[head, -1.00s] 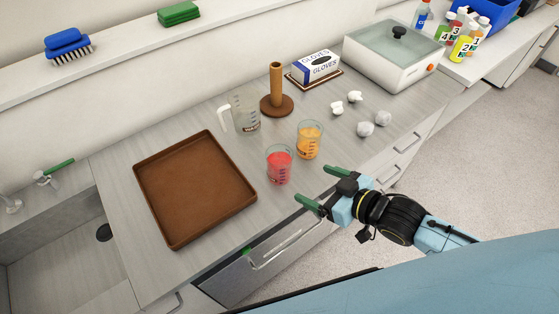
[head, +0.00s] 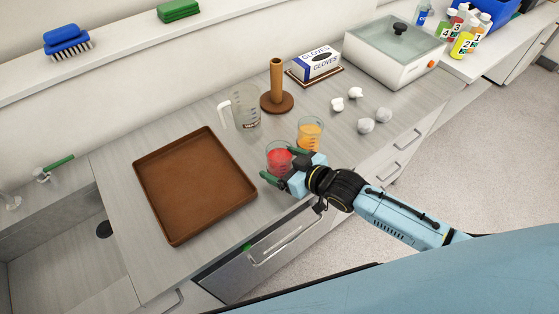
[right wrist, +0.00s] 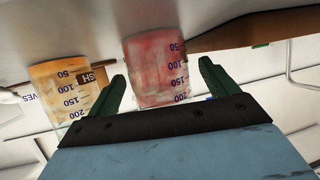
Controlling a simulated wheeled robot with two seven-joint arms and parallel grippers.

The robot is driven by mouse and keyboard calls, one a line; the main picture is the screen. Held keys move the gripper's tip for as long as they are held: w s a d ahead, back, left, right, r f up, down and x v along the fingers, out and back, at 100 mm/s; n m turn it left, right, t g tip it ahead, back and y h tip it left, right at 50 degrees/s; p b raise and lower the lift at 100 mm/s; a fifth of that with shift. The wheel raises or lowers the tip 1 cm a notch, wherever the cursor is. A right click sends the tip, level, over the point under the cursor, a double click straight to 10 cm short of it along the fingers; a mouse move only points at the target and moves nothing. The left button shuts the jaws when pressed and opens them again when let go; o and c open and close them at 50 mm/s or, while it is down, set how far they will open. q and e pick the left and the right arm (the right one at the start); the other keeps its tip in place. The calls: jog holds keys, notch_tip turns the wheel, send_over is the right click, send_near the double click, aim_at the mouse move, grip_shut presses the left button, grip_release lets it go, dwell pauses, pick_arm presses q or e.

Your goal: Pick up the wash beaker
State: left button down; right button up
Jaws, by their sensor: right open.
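A clear beaker with a white handle and a dark label (head: 246,108) stands on the counter behind the other beakers. In the right wrist view a label (right wrist: 94,76) ending in "SH" shows partly behind the orange beaker (right wrist: 55,88). A beaker of red liquid (head: 279,158) stands upright at the counter's front; a beaker of orange liquid (head: 310,133) is to its right. My right gripper (head: 280,163) is open at the red beaker, with a finger on either side of it in the right wrist view (right wrist: 165,82). Contact cannot be told. My left gripper is not in view.
A brown tray (head: 151,203) lies to the left. A brown post on a round base (head: 277,82), a glove box (head: 315,64) and crumpled white pieces (head: 366,126) are behind and right. A lidded white bath (head: 395,70) stands at the back right.

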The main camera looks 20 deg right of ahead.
jog(key=shift+w+a+f, duration=0.2)
jog(key=shift+w, duration=0.1)
jog(key=c, duration=1.3)
